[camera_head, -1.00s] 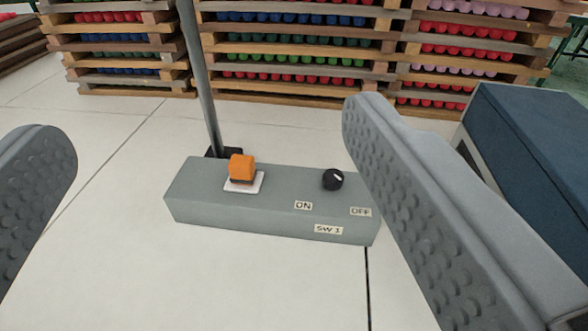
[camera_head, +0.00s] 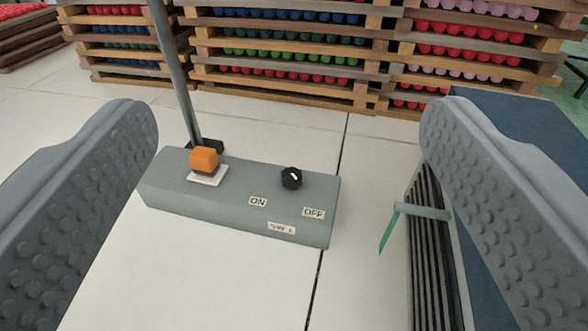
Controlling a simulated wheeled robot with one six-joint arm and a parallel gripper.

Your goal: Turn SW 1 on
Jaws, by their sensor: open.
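The grey switch box (camera_head: 180,195) sits on the pale tiled floor between and beyond my fingers. Its front label, SW 1 (camera_head: 281,228), is blurred now. A black rotary knob (camera_head: 291,178) with a white mark stands on top at the right. The ON label (camera_head: 257,201) lies in front of the knob to the left, and the OFF label (camera_head: 313,213) to the right. An orange block-shaped lamp or button (camera_head: 204,160) on a white plate stands at the left of the box. My gripper (camera_head: 290,125) is open and empty, its fingers apart from the box and knob.
A grey pole (camera_head: 175,75) rises behind the box. Wooden racks (camera_head: 290,90) with colored rows stand at the back. A blue box-like unit (camera_head: 510,118) with a dark ribbed side and a handle (camera_head: 422,211) stands at the right. Floor in front of the box is clear.

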